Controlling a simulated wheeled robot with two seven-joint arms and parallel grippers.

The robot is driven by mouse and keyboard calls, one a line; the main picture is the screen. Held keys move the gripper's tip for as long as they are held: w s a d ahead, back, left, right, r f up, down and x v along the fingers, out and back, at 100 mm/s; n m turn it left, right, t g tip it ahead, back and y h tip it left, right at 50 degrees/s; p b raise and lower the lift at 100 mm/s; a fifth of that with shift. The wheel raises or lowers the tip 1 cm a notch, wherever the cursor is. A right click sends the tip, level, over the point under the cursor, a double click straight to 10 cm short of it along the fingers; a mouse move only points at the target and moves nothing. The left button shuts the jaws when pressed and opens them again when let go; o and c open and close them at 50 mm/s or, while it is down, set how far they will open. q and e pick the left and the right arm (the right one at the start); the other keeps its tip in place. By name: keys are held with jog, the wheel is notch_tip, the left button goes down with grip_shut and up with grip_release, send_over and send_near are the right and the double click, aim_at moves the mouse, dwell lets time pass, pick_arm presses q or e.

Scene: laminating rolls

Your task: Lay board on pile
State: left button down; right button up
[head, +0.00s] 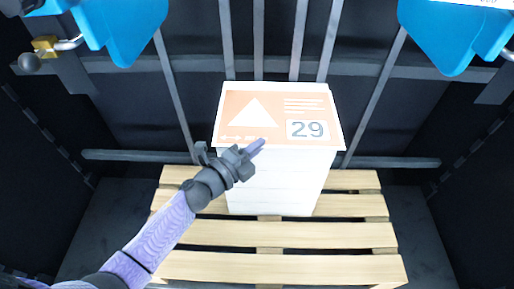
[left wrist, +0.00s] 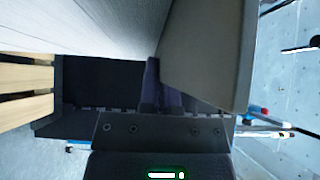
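The orange-topped board (head: 262,102), marked 29 with a white triangle, lies level over the white pile (head: 275,185) in the head view. I cannot tell whether it rests fully on the pile. My left gripper (head: 253,147) is at the board's front left edge, with one finger showing above it. In the left wrist view the fingers (left wrist: 158,90) are close together at the board's edge; the board (left wrist: 210,50) hides part of one finger. The pile's white side (left wrist: 110,25) is at upper left. The grip looks shut on the board. My right gripper is not in view.
The pile stands on a slatted wooden pallet (head: 275,268) with bare slats in front and at both sides. Dark walls and grey bars (head: 120,65) stand behind and around it. Blue parts (head: 120,25) hang at the top left and top right.

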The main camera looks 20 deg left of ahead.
pick_arm(q)
jog(key=c, duration=1.3)
grip_release()
jog(key=shift+f, duration=0.1)
jog(key=o, duration=0.5)
jog(key=shift+c, duration=0.2)
